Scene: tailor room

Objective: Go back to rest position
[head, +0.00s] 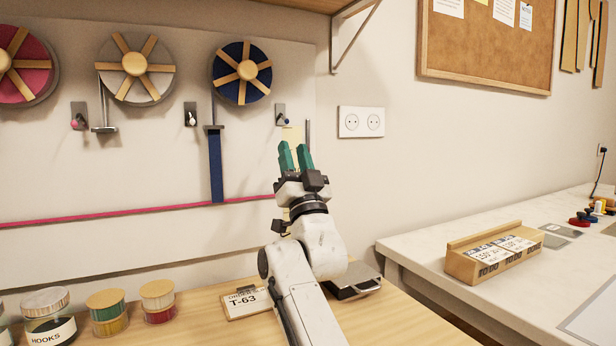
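My gripper (296,160) is in the middle of the head view, raised above the wooden table and pointing up toward the wall. Its two green fingers stand apart with a narrow gap, and I see nothing between them. My white arm reaches up to it from the bottom of the view. The fingers appear in front of the wall panel, to the right of the hanging blue ribbon (216,165); I cannot tell how far from the panel they are.
Ribbon reels, including a blue one (242,73), hang on the panel. A clipboard (251,302) marked T-63 and jars (106,311) stand on the wooden table (215,330). A dark metal item (352,281) lies right of my arm. A pale counter (420,258) holds a wooden block (494,263).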

